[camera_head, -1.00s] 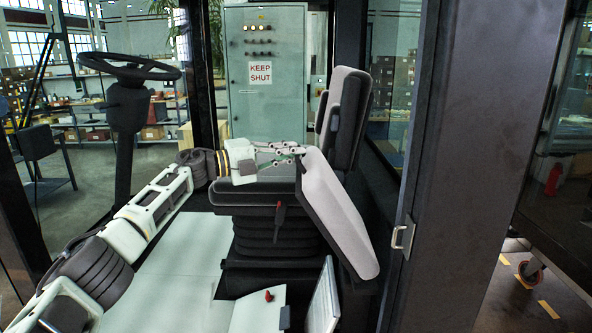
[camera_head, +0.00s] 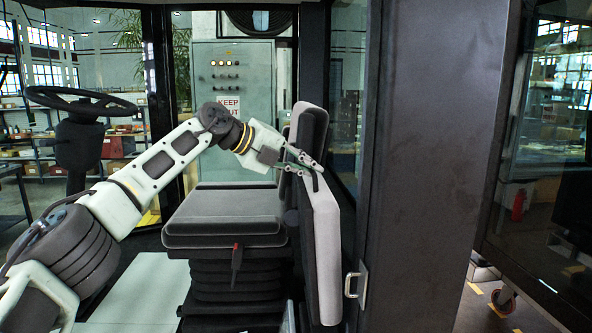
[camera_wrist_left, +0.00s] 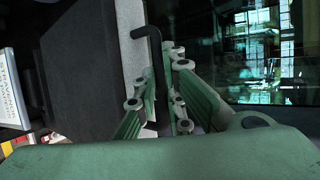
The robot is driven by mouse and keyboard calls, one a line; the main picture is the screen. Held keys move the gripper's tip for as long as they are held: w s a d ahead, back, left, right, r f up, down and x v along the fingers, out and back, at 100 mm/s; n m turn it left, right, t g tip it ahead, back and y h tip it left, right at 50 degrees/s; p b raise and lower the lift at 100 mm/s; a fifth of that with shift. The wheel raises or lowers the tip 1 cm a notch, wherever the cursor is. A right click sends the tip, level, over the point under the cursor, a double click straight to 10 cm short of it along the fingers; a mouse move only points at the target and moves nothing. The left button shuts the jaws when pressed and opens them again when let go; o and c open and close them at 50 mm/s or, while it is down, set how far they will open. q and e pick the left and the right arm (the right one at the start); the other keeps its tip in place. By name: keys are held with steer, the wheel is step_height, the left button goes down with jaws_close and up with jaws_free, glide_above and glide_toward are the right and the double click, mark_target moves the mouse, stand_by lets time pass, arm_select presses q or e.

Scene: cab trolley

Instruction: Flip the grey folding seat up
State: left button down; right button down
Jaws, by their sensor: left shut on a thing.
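The grey folding seat (camera_head: 324,245) is a light grey padded panel with a dark side, at the right of the driver's seat in the head view. It stands nearly upright. My left gripper (camera_head: 312,170) is at its upper part, shut on a thin black bent handle. In the left wrist view the black handle (camera_wrist_left: 154,55) runs between the fingers of my left gripper (camera_wrist_left: 158,82), beside a light grey strip that looks like the panel's edge. My right gripper is not in view.
The driver's seat cushion (camera_head: 225,213) and its upright backrest (camera_head: 302,130) stand just left of the panel. A dark cab pillar (camera_head: 425,180) with a metal latch (camera_head: 356,285) is close on the right. The steering wheel (camera_head: 80,100) is at the left.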

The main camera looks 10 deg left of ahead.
arm_select(q)
steer(key=shift+d+r, duration=0.5)
steer(key=shift+r, duration=0.3)
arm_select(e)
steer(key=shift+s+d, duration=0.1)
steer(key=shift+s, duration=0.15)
arm_select(q)
steer(key=c, duration=1.9)
jaws_free()
steer(key=shift+d, duration=0.25)
steer(key=shift+o, duration=0.3)
steer(key=shift+w+d+f, duration=0.3)
steer(key=shift+d, duration=0.15)
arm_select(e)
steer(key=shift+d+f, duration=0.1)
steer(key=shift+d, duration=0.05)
arm_select(q)
steer(key=shift+a+f, duration=0.1)
steer(key=shift+a, duration=0.05)
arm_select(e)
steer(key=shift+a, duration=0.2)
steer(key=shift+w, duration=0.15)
